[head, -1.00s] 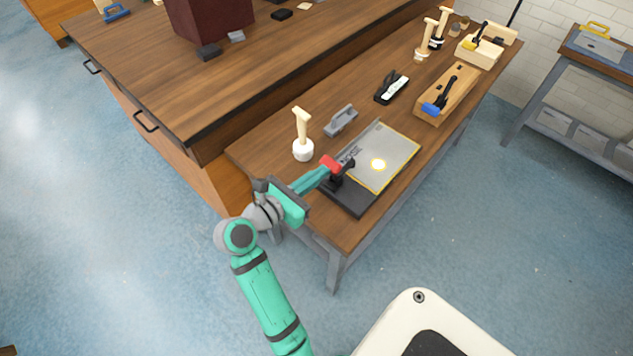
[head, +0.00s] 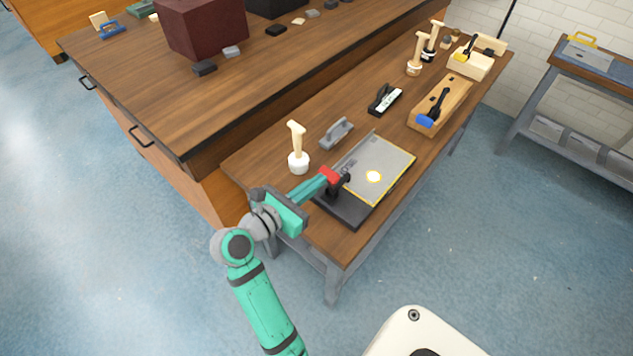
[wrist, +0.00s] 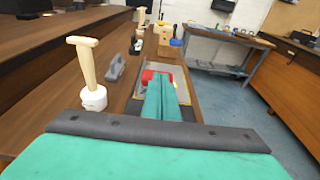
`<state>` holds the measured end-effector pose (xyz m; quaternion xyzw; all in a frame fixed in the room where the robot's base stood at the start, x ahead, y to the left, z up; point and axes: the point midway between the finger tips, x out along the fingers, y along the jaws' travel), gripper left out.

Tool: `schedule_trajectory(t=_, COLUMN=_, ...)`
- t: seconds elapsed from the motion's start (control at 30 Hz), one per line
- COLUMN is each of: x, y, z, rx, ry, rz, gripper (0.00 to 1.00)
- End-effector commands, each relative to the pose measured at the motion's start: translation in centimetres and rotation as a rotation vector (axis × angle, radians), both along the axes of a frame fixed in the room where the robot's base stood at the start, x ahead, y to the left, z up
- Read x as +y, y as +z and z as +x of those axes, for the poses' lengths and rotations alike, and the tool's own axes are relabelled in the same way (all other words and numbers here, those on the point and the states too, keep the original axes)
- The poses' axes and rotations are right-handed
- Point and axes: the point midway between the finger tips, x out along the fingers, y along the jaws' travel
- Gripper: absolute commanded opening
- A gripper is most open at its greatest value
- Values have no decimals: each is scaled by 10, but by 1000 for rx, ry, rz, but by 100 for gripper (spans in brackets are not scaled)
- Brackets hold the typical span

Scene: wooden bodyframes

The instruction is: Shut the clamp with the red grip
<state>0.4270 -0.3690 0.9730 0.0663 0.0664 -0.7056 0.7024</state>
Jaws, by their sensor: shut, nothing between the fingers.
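The clamp's red grip (head: 330,176) shows at the tips of my gripper (head: 325,180), near the front end of the workbench. The clamp's black body (head: 340,191) stands on a dark base plate (head: 346,212), beside a grey sheet with a bright yellow spot (head: 377,168). My gripper is shut, with its fingers together and nothing between them. In the wrist view the red grip (wrist: 149,75) shows just behind and left of the fingertips (wrist: 160,76). The fingers hide most of the clamp there, and I cannot tell whether they touch the grip.
A white-based brush with a wooden handle (head: 297,148) and a grey float (head: 337,132) stand left of the clamp. A wooden block with a blue-gripped clamp (head: 440,103) and a black-and-white tool (head: 385,99) sit farther back.

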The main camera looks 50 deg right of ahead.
Motion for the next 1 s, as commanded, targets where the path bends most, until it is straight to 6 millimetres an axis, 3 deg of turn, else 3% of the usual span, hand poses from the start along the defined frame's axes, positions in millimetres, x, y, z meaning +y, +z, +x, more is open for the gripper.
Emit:
schedule_trajectory(t=0.5, x=64, y=45, z=-2, rx=-3, ry=-8, rz=0, gripper=0)
schedule_trajectory(t=1.0, x=72, y=51, z=-9, rx=22, ry=-14, rz=-22, gripper=0)
